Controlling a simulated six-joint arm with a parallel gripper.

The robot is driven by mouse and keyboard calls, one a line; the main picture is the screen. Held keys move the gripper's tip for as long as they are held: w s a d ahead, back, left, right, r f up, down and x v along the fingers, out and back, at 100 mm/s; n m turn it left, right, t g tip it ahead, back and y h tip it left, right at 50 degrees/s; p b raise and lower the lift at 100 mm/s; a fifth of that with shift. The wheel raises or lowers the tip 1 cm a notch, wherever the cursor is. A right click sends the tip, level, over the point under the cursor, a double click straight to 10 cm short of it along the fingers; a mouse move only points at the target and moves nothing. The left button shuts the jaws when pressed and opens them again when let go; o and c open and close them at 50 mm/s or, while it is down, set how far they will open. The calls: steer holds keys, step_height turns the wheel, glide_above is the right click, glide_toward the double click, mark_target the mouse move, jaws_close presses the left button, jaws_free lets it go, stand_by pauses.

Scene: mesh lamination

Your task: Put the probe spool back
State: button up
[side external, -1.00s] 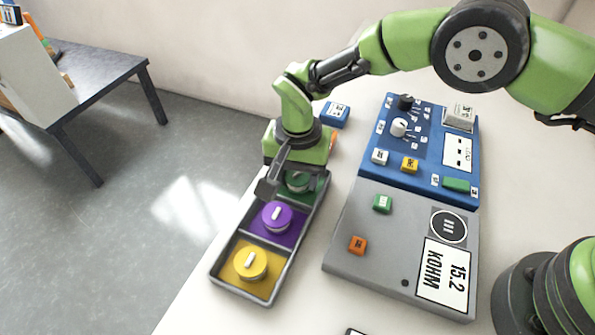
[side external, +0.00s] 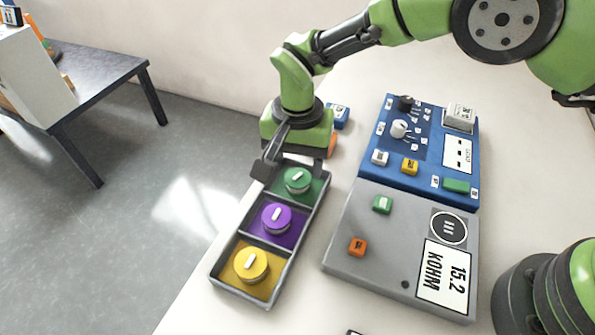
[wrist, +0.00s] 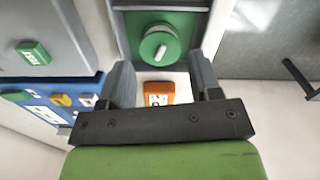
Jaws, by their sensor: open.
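A tray (side external: 239,294) with three coloured compartments holds a green spool (side external: 298,180), a purple spool (side external: 277,218) and a yellow spool (side external: 250,263), each in the compartment of its own colour. Which one is the probe spool cannot be told. My gripper (side external: 268,168) is open and empty at the far end of the tray, behind the green compartment. In the wrist view, the green spool (wrist: 159,46) lies beyond and between the spread fingers of my gripper (wrist: 161,72), clear of both.
An orange labelled block (wrist: 158,96) sits between the fingers in the wrist view. A blue block (side external: 340,113) stands behind it. A grey meter (side external: 335,240) reading 15.2 KOHM and a blue panel (side external: 428,140) with knobs lie right of the tray. A dark table (side external: 110,70) stands far left.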

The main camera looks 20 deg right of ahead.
mark_target(298, 177)
step_height(298, 177, up, 8)
steer(key=shift+r, duration=0.15)
steer(key=s+d+r+n+t+y, duration=0.1)
steer(key=s+d+r, duration=0.1)
steer(key=d+r, duration=0.5)
steer(key=s+d+r+t+y, duration=0.1)
steer(key=s+d+r+t, duration=0.1)
steer(key=d+r, duration=0.5)
steer(key=s+d+r+n+t, duration=0.1)
steer(key=s+d+r+t, duration=0.1)
steer(key=s, duration=0.6)
steer(key=s+d+r+t, duration=0.2)
steer(key=s+d, duration=0.3)
steer(key=s, duration=0.4)
steer(key=shift+d+n, duration=0.15)
steer(key=shift+n, duration=0.25)
